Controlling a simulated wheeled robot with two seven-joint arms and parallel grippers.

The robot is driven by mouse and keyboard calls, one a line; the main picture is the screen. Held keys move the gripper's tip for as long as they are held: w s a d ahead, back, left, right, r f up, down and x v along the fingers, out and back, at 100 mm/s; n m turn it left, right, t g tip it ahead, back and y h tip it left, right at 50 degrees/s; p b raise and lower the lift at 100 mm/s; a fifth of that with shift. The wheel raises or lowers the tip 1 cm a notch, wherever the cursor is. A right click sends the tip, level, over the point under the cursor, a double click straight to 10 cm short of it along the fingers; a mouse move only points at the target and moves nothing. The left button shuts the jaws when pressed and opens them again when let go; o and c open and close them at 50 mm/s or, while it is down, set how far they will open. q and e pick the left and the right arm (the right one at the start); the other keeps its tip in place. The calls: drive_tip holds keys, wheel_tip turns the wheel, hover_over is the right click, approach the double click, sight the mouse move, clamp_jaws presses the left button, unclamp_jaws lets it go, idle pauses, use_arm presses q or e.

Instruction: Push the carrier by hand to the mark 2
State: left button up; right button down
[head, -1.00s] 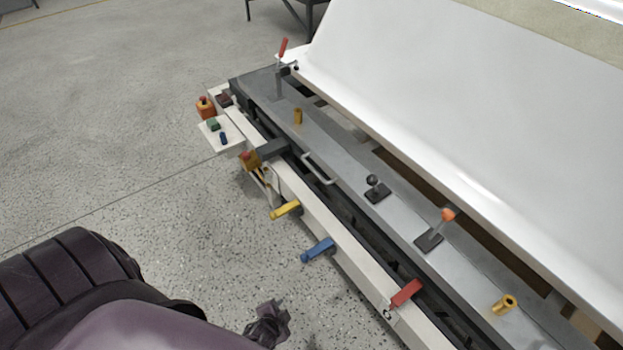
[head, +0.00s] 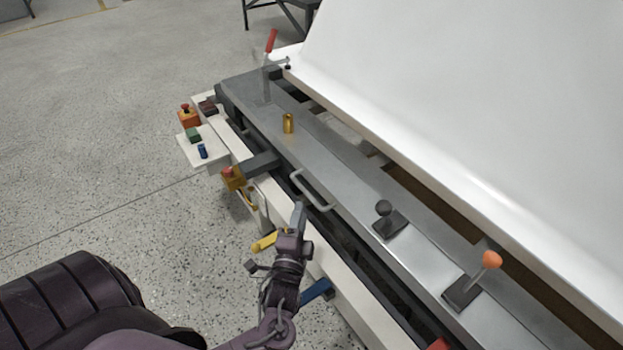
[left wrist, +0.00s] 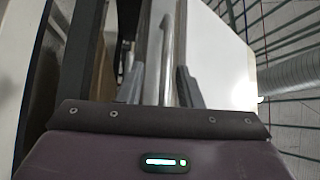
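The carrier (head: 345,178) is a long grey metal plate on the machine's rails, with a U-shaped handle (head: 316,199) on its near edge. Yellow (head: 263,242) and blue (head: 317,291) tabs stick out along the white front rail; no number is readable, so I cannot tell which is mark 2. My left gripper (head: 300,213) is just in front of the handle. In the left wrist view, its fingers (left wrist: 159,72) are apart, with the handle bar (left wrist: 167,40) lined up between them; I cannot tell whether they touch it. My right gripper is not in view.
A brass post (head: 288,123), a black knob (head: 384,208) and an orange-knobbed lever (head: 491,259) stand on the carrier. A red-handled lever (head: 271,41) is at its far end. A large white panel (head: 480,110) slopes behind. Open floor (head: 110,130) lies left.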

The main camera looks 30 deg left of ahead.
sight(305, 190)
use_arm(q)
drive_tip(key=shift+r+b+x, duration=0.2)
drive_tip(key=shift+b+x, duration=0.15)
drive_tip(key=shift+x, duration=1.45)
drive_tip(key=shift+r+b+x, duration=0.2)
drive_tip(key=shift+b+x, duration=0.1)
drive_tip(key=shift+x, duration=1.55)
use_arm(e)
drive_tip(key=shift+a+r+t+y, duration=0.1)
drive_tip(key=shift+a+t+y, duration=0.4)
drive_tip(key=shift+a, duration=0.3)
use_arm(q)
clamp_jaws()
